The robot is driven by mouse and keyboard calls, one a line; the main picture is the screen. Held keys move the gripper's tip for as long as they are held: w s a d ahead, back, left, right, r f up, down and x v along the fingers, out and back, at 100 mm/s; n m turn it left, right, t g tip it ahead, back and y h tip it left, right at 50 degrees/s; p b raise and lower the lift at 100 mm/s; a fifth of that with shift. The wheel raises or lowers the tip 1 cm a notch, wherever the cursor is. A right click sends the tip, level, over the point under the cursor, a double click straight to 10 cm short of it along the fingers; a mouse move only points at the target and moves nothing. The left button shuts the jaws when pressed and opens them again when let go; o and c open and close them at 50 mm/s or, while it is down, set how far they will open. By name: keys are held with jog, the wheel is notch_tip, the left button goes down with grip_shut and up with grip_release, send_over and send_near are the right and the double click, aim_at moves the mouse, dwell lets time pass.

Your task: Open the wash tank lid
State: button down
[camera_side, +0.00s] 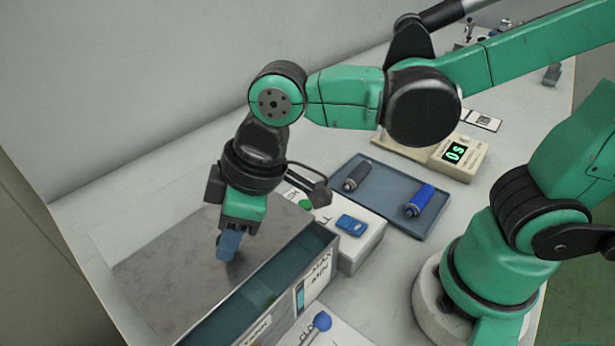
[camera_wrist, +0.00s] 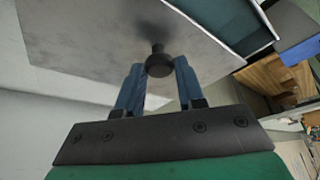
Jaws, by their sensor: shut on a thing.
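The wash tank lid (camera_side: 165,270) is a flat grey metal plate at the lower left of the side view. It also fills the upper left of the wrist view (camera_wrist: 90,40). The wash tank (camera_side: 318,282) has MAX and MIN marks on its front wall. A teal strip of its inside shows along the lid's right edge. My gripper (camera_side: 228,250) points down at the lid. In the wrist view my blue fingers (camera_wrist: 158,72) are shut on the lid's dark round knob (camera_wrist: 158,62). The side view hides the knob behind the fingers.
A white box with a blue item (camera_side: 351,224) stands close behind the tank. A blue-grey tray (camera_side: 385,195) holds a grey and a blue cylinder. A timer (camera_side: 455,153) reads 05 upside down. A blue-ended tool (camera_side: 320,323) lies in front. A wall rises behind the lid.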

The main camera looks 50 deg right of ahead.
aim_at(184, 219)
jog(key=w, duration=0.8)
jog(key=shift+w, duration=0.15)
jog(key=c, duration=0.5)
grip_release()
jog(key=shift+c, duration=0.2)
jog(key=shift+v, duration=2.85)
